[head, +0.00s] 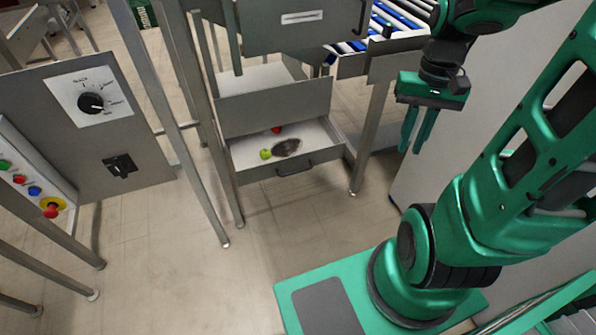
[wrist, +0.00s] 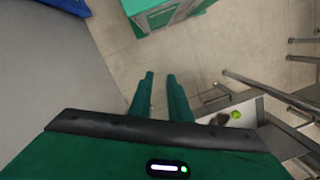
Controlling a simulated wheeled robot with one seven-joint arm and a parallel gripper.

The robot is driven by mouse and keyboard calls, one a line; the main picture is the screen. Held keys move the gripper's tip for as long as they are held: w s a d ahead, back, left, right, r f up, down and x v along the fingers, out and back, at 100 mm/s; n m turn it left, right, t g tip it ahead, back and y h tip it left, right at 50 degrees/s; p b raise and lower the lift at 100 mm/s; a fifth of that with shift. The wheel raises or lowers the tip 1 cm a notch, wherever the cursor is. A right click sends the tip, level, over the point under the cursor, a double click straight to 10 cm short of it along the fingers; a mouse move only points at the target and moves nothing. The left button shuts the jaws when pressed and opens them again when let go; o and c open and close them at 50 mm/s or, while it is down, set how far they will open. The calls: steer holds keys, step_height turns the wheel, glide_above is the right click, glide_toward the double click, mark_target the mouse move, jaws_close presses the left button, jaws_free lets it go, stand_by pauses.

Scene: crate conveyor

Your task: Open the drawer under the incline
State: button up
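The drawer (head: 255,170) under the incline is pulled out in the head view, its white inside visible. Its front has a dark bar handle (head: 295,168). Inside lie a green round item (head: 265,154), a dark brown item (head: 286,147) and a small red item (head: 277,129). My gripper (head: 415,151) hangs fingers down to the right of the drawer, apart from it and its handle. Its two fingers are apart with nothing between them, as the wrist view (wrist: 160,75) also shows. The drawer (wrist: 247,106) appears at the right of the wrist view, partly hidden by my gripper's body.
Above the drawer is a grey cabinet face (head: 290,35) with a label and a handle. A roller conveyor (head: 405,20) is behind. Metal legs (head: 370,135) stand beside the drawer. A control panel (head: 95,130) with a knob stands left. Floor before the drawer (head: 300,220) is clear.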

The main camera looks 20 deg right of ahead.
steer(key=w+f+y, duration=0.3)
steer(key=w+f, duration=0.4)
steer(key=f, duration=0.3)
steer(key=m+t+y, duration=0.4)
steer(key=t+y, duration=0.2)
steer(key=y, duration=0.5)
glide_toward(297, 172)
steer(key=x, duration=1)
steer(key=shift+w+f, duration=0.3)
steer(key=shift+w, duration=0.05)
steer(key=shift+c, duration=0.7)
jaws_close()
